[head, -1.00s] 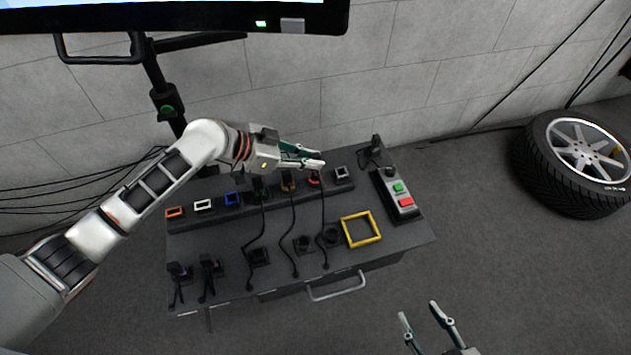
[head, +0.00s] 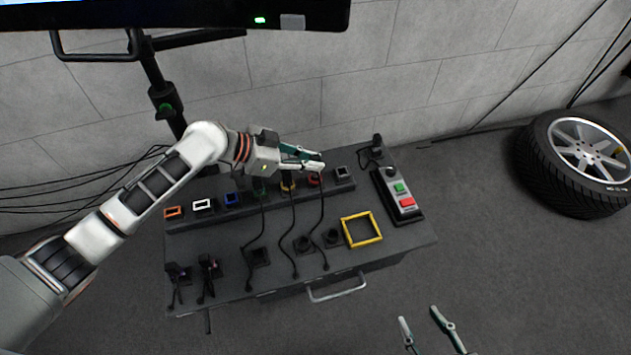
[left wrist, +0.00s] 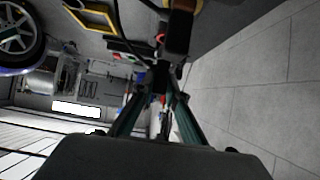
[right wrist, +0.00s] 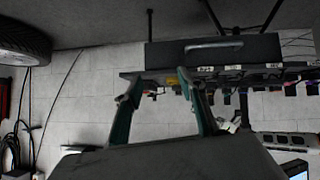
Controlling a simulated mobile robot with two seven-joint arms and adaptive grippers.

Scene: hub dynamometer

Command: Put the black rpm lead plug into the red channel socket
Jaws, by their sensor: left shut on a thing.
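The red channel socket (head: 314,180) is in the back row of coloured sockets on the grey bench, in the head view. My left gripper (head: 318,163) is at this socket, its fingertips just above and behind it in the picture. It is shut on the black rpm lead plug, which shows dark between the fingertips in the left wrist view (left wrist: 160,77). In the head view the fingers mostly hide the plug; its black lead (head: 322,215) hangs down over the bench. I cannot tell whether the plug is inside the socket. My right gripper (head: 420,315) is open and empty before the bench.
Orange, white, blue, green and yellow sockets (head: 288,186) lie left of the red one, a grey-white socket (head: 342,172) right. Leads run from green and yellow. A yellow frame (head: 361,229), a button box (head: 400,194) and black plugs (head: 208,264) are on the bench (head: 400,240).

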